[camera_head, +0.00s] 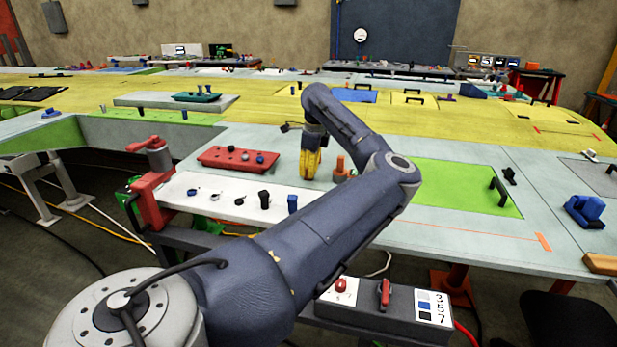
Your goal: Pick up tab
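My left arm crosses the picture from the lower left and bends back. Its gripper (311,168) points down with yellow fingers over the grey-white wing surface, between the red tray and an orange bracket. The fingers look close together, but I cannot tell whether they hold anything. I cannot tell for sure which part is the tab. On the white strip (227,212) in front stand small dark ring-like parts (239,201), a black part (264,198) and a blue block (292,204). An orange part (341,172) stands just right of the fingers. My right gripper is not in view.
A red tray (222,160) with several small knobs lies left of the gripper. A red clamp (153,170) stands at the wing's left edge. A green panel (450,183) with a black handle (498,190) lies right. A blue part (585,210) sits far right. A switch box (385,309) is below.

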